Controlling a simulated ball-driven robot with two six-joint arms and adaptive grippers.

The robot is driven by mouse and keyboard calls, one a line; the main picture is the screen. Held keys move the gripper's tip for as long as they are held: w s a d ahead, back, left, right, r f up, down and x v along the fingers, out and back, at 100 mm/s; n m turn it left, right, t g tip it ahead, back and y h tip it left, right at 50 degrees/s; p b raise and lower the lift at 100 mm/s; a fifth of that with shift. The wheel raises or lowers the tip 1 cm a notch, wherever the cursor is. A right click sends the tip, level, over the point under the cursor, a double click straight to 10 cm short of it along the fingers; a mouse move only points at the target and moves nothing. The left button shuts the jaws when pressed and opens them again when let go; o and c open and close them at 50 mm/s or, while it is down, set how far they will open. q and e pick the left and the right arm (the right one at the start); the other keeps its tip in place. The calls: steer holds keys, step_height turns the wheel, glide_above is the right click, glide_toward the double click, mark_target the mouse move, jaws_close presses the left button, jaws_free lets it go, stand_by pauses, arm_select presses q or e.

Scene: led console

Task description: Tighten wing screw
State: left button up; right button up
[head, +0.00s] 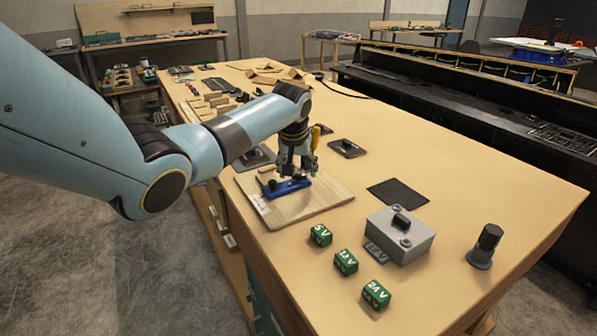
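A blue piece (287,188) with dark parts lies on a light wooden board (325,196) on the bench. My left gripper (296,174) points down just above or at the blue piece and hides part of it. I cannot tell whether its fingers touch the piece or are closed on anything. A yellow upright piece (315,137) shows right beside the gripper. No wing screw can be clearly made out at this size. My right gripper is not in view.
Green blocks marked 5 V (320,236), 12 V (346,262) and 24 V (376,294) stand in front.

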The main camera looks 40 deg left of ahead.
arm_select(q)
steer(key=shift+x, duration=0.75)
steer(key=c, duration=1.2)
steer(key=shift+o, duration=0.2)
